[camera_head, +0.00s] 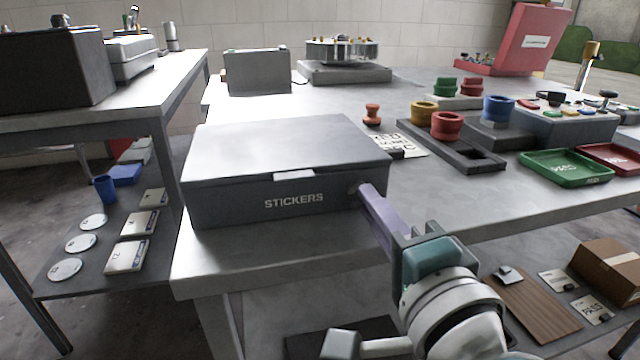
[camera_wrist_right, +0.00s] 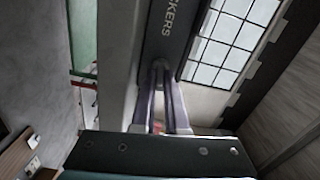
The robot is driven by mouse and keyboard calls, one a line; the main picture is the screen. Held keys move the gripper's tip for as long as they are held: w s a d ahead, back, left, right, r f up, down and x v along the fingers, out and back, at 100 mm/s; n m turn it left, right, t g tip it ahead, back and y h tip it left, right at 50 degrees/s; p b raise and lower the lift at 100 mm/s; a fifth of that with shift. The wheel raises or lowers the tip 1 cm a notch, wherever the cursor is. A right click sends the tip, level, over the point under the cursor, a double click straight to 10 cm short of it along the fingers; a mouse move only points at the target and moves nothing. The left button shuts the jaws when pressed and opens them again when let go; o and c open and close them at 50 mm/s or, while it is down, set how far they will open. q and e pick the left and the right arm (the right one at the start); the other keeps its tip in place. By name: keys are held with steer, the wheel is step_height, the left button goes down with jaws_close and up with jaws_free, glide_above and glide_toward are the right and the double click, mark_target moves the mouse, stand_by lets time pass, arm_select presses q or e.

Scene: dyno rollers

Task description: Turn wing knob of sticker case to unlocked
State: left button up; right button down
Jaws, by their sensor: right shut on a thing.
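The sticker case (camera_head: 290,205) is a dark grey box with a closed lid and the word STICKERS on its front; it stands on the front left of the table. My right gripper (camera_head: 364,190) reaches its front right end, where the wing knob is mostly hidden by the fingers. In the right wrist view the two fingers (camera_wrist_right: 161,72) meet the end of the case (camera_wrist_right: 172,35) close together, shut on the knob. The knob's angle cannot be made out. My left gripper is not in view.
The grey table (camera_head: 240,262) has free room in front of the case. To the right are an orange stamp (camera_head: 372,115), a dark tray with cups (camera_head: 485,160), a green tray (camera_head: 565,167) and a red tray (camera_head: 610,157). A side table stands left.

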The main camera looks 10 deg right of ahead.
steer(key=shift+m, duration=0.8)
steer(key=c, duration=0.9)
jaws_free()
steer(key=shift+c, duration=0.2)
